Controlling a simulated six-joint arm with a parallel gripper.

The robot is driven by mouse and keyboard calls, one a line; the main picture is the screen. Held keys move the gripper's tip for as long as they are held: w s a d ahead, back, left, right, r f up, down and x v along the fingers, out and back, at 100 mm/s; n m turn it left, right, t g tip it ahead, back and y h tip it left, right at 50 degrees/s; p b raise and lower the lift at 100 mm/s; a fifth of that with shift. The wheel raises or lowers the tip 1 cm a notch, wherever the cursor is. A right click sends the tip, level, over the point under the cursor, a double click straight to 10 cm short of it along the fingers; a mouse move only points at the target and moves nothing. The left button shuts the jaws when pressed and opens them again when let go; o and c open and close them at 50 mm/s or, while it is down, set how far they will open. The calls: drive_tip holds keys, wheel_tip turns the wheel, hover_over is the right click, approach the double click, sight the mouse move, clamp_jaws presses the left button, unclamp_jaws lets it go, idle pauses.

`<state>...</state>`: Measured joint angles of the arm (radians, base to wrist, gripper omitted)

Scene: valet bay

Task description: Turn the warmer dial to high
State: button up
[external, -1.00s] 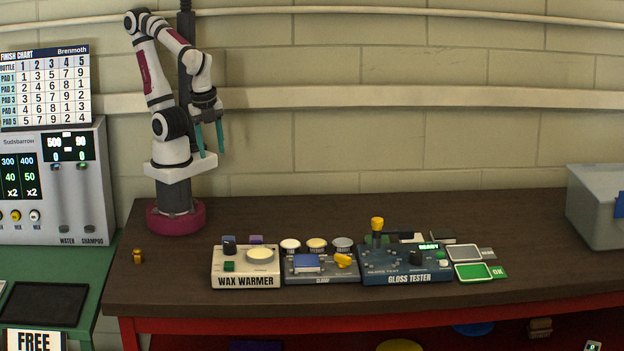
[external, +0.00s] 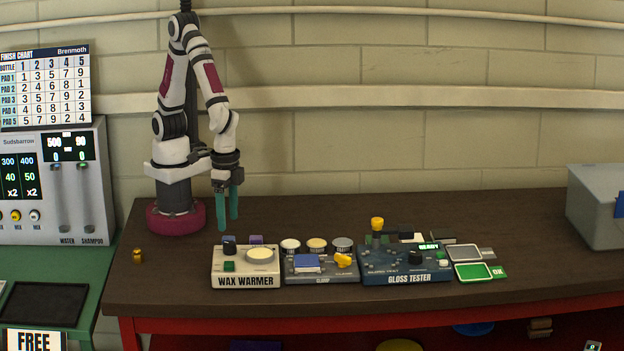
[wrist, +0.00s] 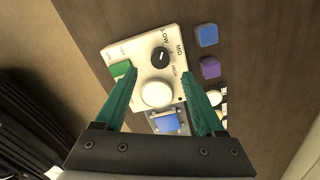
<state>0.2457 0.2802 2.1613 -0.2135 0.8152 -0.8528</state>
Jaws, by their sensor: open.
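The wax warmer (external: 246,268) is a cream box near the table's front edge. Its black dial (wrist: 160,57) shows in the wrist view beside the printed words LOW, MID and HIGH. The dial is also at the box's back left in the external view (external: 229,245). The white mark on it is too small to read its setting surely. In the wrist view the fingertips (wrist: 158,75) frame the warmer's face, apart from the dial.
The warmer also carries a green switch (wrist: 121,69) and a pale round pot (external: 260,255). Blue (wrist: 207,35) and purple (wrist: 209,68) blocks lie behind it. A clamp unit (external: 320,271) and the gloss tester (external: 405,264) stand to its right. The table behind is mostly clear.

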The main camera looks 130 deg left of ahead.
sight(230, 243)
wheel_tip(230, 243, down, 7)
drive_tip(key=shift+c, duration=0.2)
clamp_jaws()
idle(0.3)
